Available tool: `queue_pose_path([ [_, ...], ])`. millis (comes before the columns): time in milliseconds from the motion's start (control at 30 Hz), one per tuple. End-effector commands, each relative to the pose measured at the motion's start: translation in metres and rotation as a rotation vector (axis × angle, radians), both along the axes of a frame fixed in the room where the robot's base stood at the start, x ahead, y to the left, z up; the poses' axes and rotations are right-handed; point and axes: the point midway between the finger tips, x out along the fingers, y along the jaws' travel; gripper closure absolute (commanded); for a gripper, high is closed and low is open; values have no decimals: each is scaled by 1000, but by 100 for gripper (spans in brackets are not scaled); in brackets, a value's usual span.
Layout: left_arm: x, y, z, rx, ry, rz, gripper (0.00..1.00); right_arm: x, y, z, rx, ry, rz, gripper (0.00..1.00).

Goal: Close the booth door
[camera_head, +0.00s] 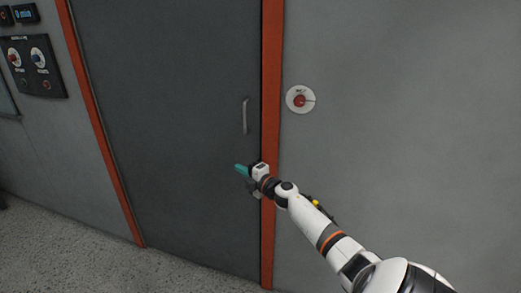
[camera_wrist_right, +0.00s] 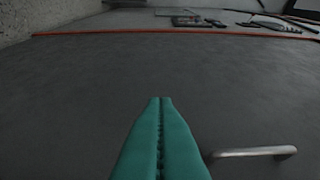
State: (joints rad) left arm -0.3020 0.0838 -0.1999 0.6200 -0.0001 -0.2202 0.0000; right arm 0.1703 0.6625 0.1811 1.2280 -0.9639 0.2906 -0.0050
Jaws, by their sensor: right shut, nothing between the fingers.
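The booth door (camera_head: 175,110) is a dark grey panel in an orange frame (camera_head: 272,90). In the head view it fills the opening between the orange posts, with no clear gap showing. Its vertical metal handle (camera_head: 245,116) is near the right edge and also shows in the right wrist view (camera_wrist_right: 252,153). My right gripper (camera_head: 239,169) is below the handle, in front of the door near the right post. Its teal fingers (camera_wrist_right: 160,140) are shut together and empty, pointing along the door's face. I cannot tell whether they touch the door. My left gripper is not in view.
A round plate with a red button (camera_head: 300,100) is on the grey wall right of the door. A dark control panel (camera_head: 36,66) with knobs is on the left wall. The speckled floor (camera_head: 60,240) is clear at the lower left.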

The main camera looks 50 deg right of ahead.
Motion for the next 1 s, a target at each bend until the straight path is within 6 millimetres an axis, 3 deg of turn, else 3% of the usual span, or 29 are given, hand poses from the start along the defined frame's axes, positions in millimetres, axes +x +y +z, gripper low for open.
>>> queue_pose_path([
  [167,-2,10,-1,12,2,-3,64,-23,-4,-1,-2,3,-2,100],
  [533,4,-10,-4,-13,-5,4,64,-78,-13,-1,-1,2,-2,100],
  [700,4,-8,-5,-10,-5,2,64,-90,-14,0,-2,0,-1,100],
  [1000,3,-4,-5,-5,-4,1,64,-92,-15,-2,5,3,-4,100],
])
